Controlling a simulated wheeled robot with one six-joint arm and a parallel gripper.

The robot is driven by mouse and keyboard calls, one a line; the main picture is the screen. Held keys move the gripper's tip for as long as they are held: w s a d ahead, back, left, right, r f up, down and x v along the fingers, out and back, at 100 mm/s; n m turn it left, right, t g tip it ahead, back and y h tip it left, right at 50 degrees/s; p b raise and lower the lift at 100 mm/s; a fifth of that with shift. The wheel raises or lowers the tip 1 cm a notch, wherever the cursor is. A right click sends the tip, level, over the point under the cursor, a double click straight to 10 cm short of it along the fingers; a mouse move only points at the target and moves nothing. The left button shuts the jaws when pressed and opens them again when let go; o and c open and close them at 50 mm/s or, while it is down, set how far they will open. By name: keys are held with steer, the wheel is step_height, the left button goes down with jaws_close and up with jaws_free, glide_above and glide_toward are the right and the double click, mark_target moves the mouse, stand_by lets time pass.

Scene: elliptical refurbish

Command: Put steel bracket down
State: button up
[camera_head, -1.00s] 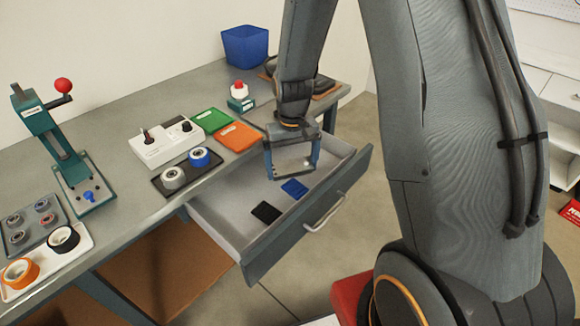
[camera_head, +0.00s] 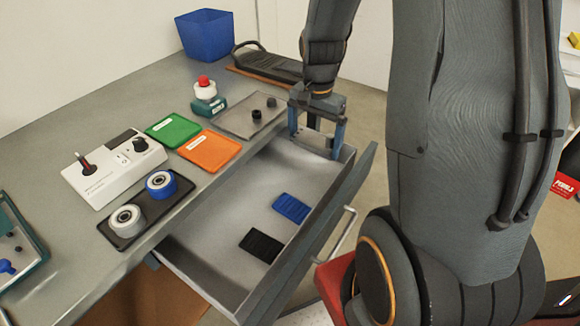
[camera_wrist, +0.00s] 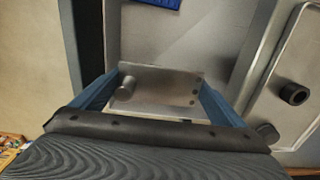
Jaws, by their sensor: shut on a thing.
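The steel bracket (camera_wrist: 165,88) is a flat grey plate with small holes and a round peg, between my fingers in the wrist view. My gripper (camera_head: 318,132) is shut on it, with its blue fingers at either side. In the head view the bracket (camera_head: 313,144) is partly hidden by the fingers. My gripper is at the far right end of the open drawer (camera_head: 200,262). I cannot tell whether the bracket touches the drawer floor.
A blue pad (camera_head: 291,208) and a black pad (camera_head: 261,246) lie in the drawer. A grey plate with black knobs (camera_head: 238,122) lies on the bench beside my gripper. Orange (camera_head: 209,149) and green (camera_head: 172,130) trays are further left. The drawer floor has free room.

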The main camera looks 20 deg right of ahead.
mark_target(311, 151)
steer(key=f, duration=0.4)
steer(key=shift+a, duration=0.3)
steer(key=shift+f+p, duration=0.45)
steer(key=shift+f, duration=2.05)
steer(key=shift+f, duration=0.1)
steer(key=o, duration=1.1)
step_height(311, 151, up, 12)
steer(key=shift+b, duration=0.7)
steer(key=s+a+n, duration=0.3)
steer(key=s+n, duration=0.1)
steer(key=s+a+r+n, duration=0.1)
steer(key=s+a+n, duration=0.2)
steer(key=s, duration=0.1)
steer(key=s+a+r+n, duration=0.1)
steer(key=s+a+n, duration=0.3)
steer(key=shift+r+n, duration=0.25)
steer(key=shift+n, duration=0.05)
